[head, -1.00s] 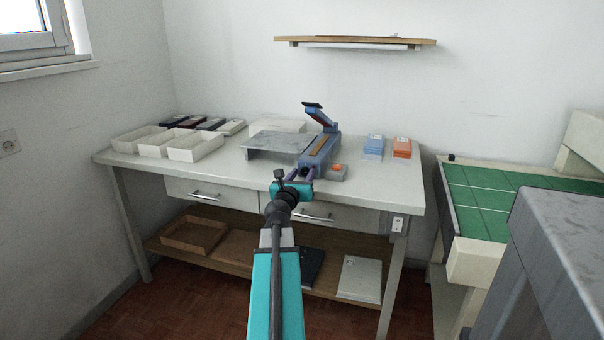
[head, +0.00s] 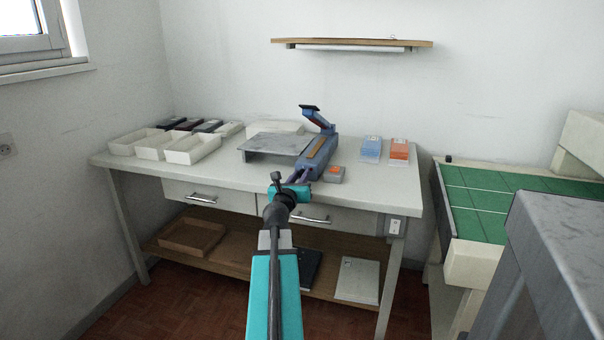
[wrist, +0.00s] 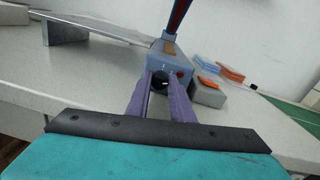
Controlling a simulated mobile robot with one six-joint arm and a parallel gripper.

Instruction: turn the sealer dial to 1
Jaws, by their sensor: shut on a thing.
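The blue sealer (head: 316,155) stands on the bench with its arm raised. Its black dial (wrist: 161,81) is on the front end, between my fingertips in the wrist view. My gripper (wrist: 161,90) has purple fingers, one on each side of the dial, and is shut on it. In the head view my gripper (head: 296,178) reaches the sealer's front end, and the dial is hidden there. The dial's markings are too small to read.
A grey box with an orange button (head: 334,173) sits right of the sealer, close to my fingers. A grey plate (head: 270,145) stands to its left. Blue packs (head: 371,149) and orange packs (head: 399,150) lie to the right. White trays (head: 193,149) line the left of the bench (head: 225,173).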

